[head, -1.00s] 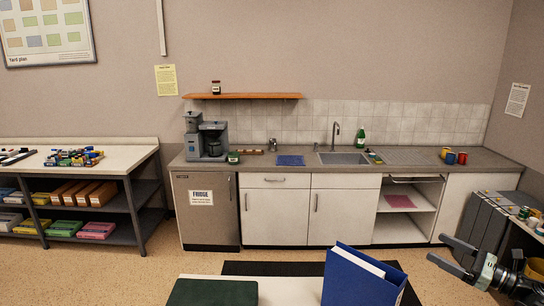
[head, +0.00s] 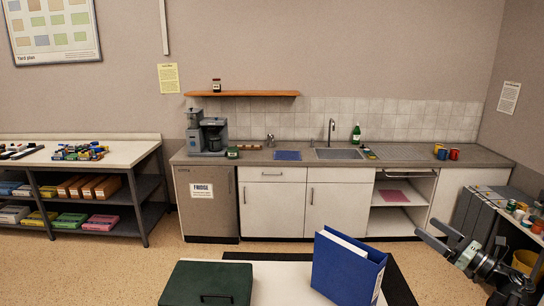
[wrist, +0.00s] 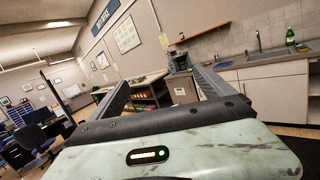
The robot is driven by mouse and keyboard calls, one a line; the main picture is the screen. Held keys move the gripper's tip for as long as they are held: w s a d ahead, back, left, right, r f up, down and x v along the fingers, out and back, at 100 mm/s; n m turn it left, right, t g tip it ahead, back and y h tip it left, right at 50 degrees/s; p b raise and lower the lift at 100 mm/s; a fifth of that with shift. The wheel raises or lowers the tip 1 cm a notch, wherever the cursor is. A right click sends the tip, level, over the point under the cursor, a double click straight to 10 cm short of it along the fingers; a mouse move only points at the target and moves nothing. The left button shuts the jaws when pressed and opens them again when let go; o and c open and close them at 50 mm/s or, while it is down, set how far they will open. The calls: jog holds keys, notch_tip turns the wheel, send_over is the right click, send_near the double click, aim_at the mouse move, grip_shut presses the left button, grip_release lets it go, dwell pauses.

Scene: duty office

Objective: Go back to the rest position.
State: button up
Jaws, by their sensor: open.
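My gripper (head: 437,236) is at the lower right of the head view, raised in front of the kitchen counter's right end. Its two fingers are spread apart with nothing between them. In the wrist view my gripper (wrist: 165,90) shows both fingers wide open, pointing out into the room, with the counter beyond. No object is held.
A blue binder (head: 345,268) stands on a white surface close in front, beside a dark green case (head: 208,284). A counter with a sink (head: 338,154) runs along the back wall. Grey bins (head: 474,219) and a shelf of jars stand at the right, near my arm.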

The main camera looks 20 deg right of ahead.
jog(key=w+r+m+h, duration=0.3)
jog(key=w+m+h, duration=1)
jog(key=w+m, duration=0.55)
jog(key=w+a+f+m+g+h, duration=0.2)
jog(key=w+a+f+m+g, duration=0.55)
jog(key=a+f+m, duration=0.45)
jog(key=a+f+m+g+y, duration=0.5)
jog(key=a+f, duration=0.8)
jog(key=a, duration=0.4)
jog(key=s+a+f+m+g+y, duration=0.15)
jog(key=s+a, duration=0.25)
jog(key=a, duration=0.4)
jog(key=s+a+f+g+y, duration=0.25)
jog(key=s+a, duration=0.25)
jog(key=a, duration=0.3)
jog(key=s+a+f+m+g+y, duration=0.1)
jog(key=s+a+f+g, duration=0.25)
jog(key=a, duration=0.45)
notch_tip(320, 180, down, 33)
jog(key=s+b, duration=0.3)
jog(key=b, duration=3.1)
notch_tip(320, 180, up, 21)
jog(key=p, duration=2.1)
jog(key=shift+w+d+r, duration=0.15)
jog(key=shift+w, duration=0.1)
